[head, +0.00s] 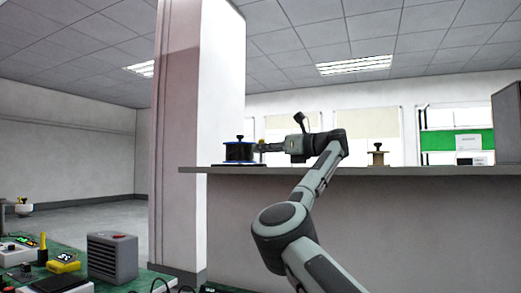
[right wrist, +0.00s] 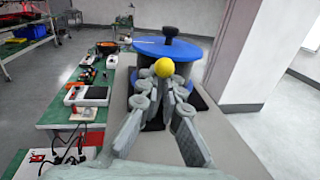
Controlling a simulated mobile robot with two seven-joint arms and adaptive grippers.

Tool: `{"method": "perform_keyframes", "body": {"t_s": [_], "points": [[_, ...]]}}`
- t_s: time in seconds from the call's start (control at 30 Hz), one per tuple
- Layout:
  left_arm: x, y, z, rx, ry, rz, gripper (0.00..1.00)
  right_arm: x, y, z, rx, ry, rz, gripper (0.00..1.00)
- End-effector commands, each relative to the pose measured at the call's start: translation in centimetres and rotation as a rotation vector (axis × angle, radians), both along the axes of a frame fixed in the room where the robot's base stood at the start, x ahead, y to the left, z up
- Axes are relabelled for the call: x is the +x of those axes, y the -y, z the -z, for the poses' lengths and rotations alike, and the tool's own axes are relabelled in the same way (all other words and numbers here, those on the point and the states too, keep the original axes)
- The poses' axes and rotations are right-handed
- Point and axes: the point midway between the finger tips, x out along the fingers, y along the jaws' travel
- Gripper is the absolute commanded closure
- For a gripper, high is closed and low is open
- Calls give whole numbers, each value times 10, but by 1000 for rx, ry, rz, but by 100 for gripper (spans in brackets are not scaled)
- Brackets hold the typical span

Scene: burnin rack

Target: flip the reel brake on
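The reel, with blue flanges and a black knob on top, stands on the high grey shelf in the head view (head: 239,152) and the right wrist view (right wrist: 168,47). A yellow ball (right wrist: 164,67), seemingly the brake lever's knob, is at the near side of the reel; its stem is mostly hidden by my fingers. My right gripper (right wrist: 165,80) is right at this ball, its fingertips close together around or just below it. I cannot tell whether they grip it. My left gripper is not in view.
The shelf (head: 350,171) also carries a small tan spool (head: 377,155) to the right. A white pillar (head: 200,120) stands by the reel. A lower green bench at left holds a grey box (head: 112,257), a yellow meter (head: 64,262) and other devices.

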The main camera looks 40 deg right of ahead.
Motion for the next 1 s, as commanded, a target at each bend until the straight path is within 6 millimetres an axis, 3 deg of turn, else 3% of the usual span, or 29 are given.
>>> {"method": "perform_keyframes", "body": {"t_s": [0.33, 0.57, 0.87, 1.0], "points": [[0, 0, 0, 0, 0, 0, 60, 1, 2, 0, 59, -31, 0, 100], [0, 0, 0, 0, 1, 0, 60, 1, 2, 0, 58, -30, 1, 72], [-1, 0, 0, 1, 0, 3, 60, 0, 3, 0, 58, -29, 1, 72], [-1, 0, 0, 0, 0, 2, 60, -13, 8, -1, 58, -29, 4, 72]]}}
